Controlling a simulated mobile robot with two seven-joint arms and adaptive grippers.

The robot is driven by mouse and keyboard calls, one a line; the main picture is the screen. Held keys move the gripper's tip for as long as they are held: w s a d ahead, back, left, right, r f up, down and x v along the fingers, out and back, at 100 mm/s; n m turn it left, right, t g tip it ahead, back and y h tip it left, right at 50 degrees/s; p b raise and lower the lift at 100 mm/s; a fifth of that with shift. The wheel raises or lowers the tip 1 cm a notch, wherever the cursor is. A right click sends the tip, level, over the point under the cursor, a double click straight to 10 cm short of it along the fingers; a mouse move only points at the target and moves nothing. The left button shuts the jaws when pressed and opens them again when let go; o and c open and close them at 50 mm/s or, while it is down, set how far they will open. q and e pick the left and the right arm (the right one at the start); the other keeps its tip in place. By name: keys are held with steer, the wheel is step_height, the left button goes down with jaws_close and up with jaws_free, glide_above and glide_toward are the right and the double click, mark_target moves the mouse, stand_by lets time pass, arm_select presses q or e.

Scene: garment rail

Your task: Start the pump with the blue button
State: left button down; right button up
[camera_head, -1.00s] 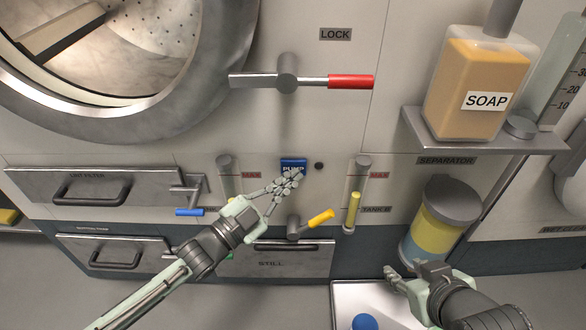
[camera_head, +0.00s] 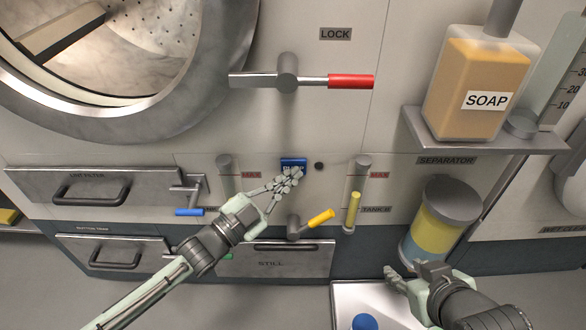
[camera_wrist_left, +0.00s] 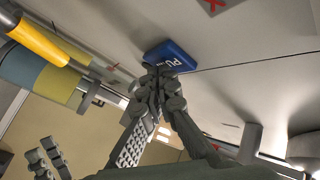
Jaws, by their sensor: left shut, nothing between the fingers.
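The blue pump button (camera_head: 292,163) sits on the pale machine front between two clear gauge tubes. My left gripper (camera_head: 290,176) is shut and empty, with its fingertips at the button's lower edge and covering part of its lettering. In the left wrist view the blue button (camera_wrist_left: 172,57) carries white letters starting "PU", and the shut fingertips (camera_wrist_left: 160,75) are right at its near edge, seemingly touching it. My right gripper (camera_head: 394,277) is at the lower right, away from the button; its finger opening is unclear.
A small dark knob (camera_head: 319,166) is right of the button. A yellow-handled valve (camera_head: 319,218) sits below it. A red-handled lock lever (camera_head: 350,82) is above. A soap shelf (camera_head: 480,140) juts out at right, above the separator jar (camera_head: 436,222).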

arm_select(q)
steer(key=shift+w, duration=0.15)
stand_by(0.3)
steer(key=shift+s+p, duration=0.35)
steer(key=shift+s, duration=0.1)
steer(key=shift+s+p, duration=1.45)
steer(key=shift+s, duration=1.55)
